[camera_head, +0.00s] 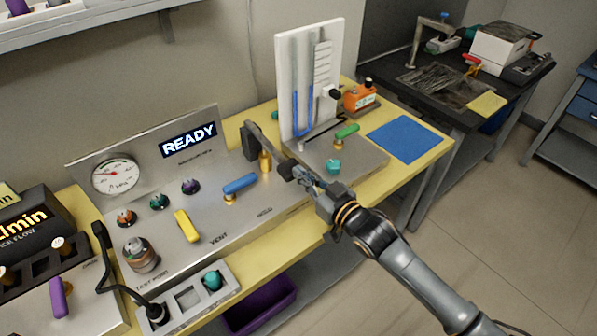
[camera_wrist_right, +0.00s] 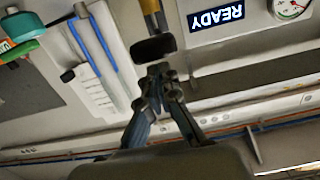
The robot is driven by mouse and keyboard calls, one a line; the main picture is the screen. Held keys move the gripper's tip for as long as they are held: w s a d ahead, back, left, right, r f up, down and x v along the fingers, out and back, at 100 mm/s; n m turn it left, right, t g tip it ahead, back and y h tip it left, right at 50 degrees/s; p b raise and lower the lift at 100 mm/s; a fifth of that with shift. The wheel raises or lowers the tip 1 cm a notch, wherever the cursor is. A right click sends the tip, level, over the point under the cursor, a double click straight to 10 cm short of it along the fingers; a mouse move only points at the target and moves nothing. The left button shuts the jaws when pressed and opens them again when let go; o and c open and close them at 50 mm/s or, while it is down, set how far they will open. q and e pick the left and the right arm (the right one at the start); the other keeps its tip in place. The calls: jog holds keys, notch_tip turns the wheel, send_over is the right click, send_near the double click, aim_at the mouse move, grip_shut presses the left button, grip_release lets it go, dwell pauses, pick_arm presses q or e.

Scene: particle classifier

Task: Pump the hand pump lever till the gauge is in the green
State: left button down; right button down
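The hand pump lever (camera_head: 266,146) is a dark arm sloping down to the right from a dark bracket on the grey panel, with a black grip at its end. The black grip also shows in the right wrist view (camera_wrist_right: 155,48). My right gripper (camera_head: 294,174) is at the grip end. In the wrist view its fingertips (camera_wrist_right: 160,76) are close together just short of the grip; whether they touch it is unclear. The round gauge (camera_head: 112,175) is on the panel at left; its needle is too small to read surely. My left gripper is not in view.
A lit READY display (camera_head: 188,140) is right of the gauge. A blue handle (camera_head: 240,184) and a yellow handle (camera_head: 187,226) stand on the panel. A white board with a blue tube (camera_head: 309,80) rises behind the lever. A blue mat (camera_head: 404,139) lies at right.

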jog(key=f+b+v, duration=0.1)
jog(key=f+v, duration=0.1)
jog(key=v, duration=0.6)
jog(key=shift+d, duration=0.2)
jog(key=shift+s, duration=0.1)
dwell(1.5)
